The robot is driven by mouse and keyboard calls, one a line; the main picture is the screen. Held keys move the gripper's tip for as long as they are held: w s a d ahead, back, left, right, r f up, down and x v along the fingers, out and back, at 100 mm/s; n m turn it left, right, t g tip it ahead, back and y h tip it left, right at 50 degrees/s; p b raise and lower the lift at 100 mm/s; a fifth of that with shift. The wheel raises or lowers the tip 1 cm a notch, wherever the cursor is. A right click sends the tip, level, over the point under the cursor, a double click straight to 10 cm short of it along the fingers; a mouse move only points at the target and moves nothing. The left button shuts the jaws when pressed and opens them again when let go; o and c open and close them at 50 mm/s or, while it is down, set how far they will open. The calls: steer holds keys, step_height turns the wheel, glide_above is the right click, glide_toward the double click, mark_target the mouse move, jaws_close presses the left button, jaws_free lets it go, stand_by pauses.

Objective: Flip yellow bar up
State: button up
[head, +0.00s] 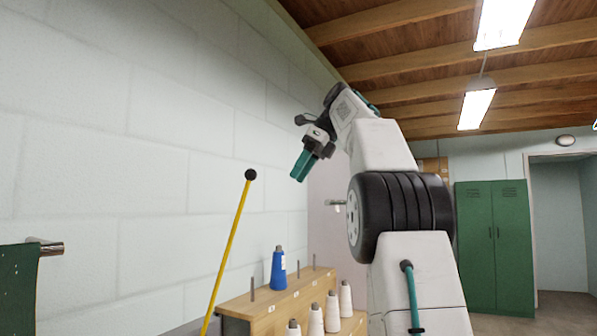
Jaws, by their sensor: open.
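The yellow bar (230,245) is a thin rod with a black ball at its upper end. It stands nearly upright, leaning to the right at the top, in the lower left middle of the head view. Its lower end is cut off by the bottom of the picture. My gripper (300,170) has teal fingers and is open and empty. It points down and left, up and to the right of the bar's black ball, and is apart from it.
A wooden rack (262,309) with pegs stands right of the bar. It holds a blue thread cone (278,270) and several white cones (316,321). A pale block wall (120,130) is behind. Green lockers (495,245) stand at the far right.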

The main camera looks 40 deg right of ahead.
steer(key=shift+s+d, duration=0.15)
steer(key=c, duration=0.5)
steer(key=shift+m+h, duration=0.3)
steer(key=shift+m, duration=0.1)
steer(key=s+r, duration=0.1)
steer(key=s, duration=0.1)
steer(key=s+r, duration=0.1)
steer(key=s, duration=0.1)
steer(key=shift+r, duration=0.15)
jaws_close()
steer(key=s+a+t+y, duration=0.1)
steer(key=s+a+t, duration=0.1)
steer(key=s+t, duration=0.2)
steer(key=w+a+f+t, duration=0.1)
steer(key=w+a, duration=0.1)
steer(key=w, duration=0.5)
steer(key=w+a+f+t, duration=0.1)
steer(key=w+a+f, duration=0.1)
steer(key=w, duration=0.5)
steer(key=shift+a+m+t, duration=0.25)
steer(key=shift+m+t, duration=0.05)
steer(key=shift+t, duration=0.1)
steer(key=shift+y, duration=0.3)
